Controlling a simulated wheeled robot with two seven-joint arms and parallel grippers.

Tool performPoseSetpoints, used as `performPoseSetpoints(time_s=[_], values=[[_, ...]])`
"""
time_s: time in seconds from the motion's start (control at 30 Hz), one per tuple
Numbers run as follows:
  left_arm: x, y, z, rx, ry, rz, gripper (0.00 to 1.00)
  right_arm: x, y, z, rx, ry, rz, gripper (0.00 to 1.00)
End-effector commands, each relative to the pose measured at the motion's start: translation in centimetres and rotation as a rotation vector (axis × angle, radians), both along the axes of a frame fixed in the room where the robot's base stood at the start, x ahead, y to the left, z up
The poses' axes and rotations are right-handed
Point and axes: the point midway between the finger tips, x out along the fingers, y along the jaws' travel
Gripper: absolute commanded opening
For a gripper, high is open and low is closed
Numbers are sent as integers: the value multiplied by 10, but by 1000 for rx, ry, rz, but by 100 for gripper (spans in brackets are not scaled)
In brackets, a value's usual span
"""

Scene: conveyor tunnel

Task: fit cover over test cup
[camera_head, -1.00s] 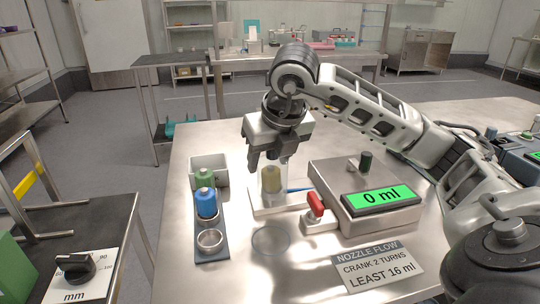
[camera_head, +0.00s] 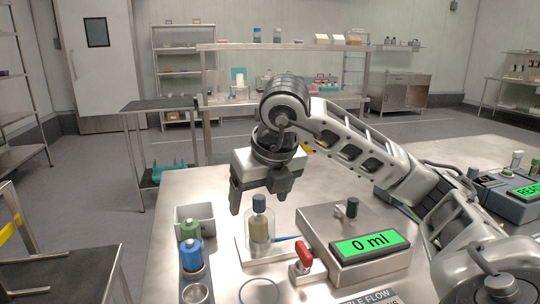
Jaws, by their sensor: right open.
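A clear cup-like container (camera_head: 258,232) with yellowish contents and a dark grey-blue top stands on a white base plate (camera_head: 246,258). I cannot tell whether the dark top is the cover. My right gripper (camera_head: 258,198) points down, open, with its fingers to either side of the dark top in the picture. I cannot tell whether they touch it. A round clear outline (camera_head: 260,291) shows on the table in front, cut by the lower edge; whether it is a cup or a mark is unclear. My left gripper is out of view.
A device reading 0 ml (camera_head: 370,246) and a red-handled valve (camera_head: 305,257) are on the right.

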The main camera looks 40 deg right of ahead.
Motion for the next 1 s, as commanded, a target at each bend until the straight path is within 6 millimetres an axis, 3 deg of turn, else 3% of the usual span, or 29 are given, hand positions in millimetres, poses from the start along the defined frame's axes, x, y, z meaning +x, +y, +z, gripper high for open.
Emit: performPoseSetpoints(time_s=[0.03,0.2,0.4,0.6,1.0], values=[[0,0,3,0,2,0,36,-4,2,16,0,-8,1,77],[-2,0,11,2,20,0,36,-21,6,60,-2,-8,0,77],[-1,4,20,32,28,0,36,-36,10,94,-2,-4,0,77],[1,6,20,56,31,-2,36,-43,12,108,-1,-2,0,77],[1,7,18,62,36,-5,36,-44,13,108,0,0,0,77]])
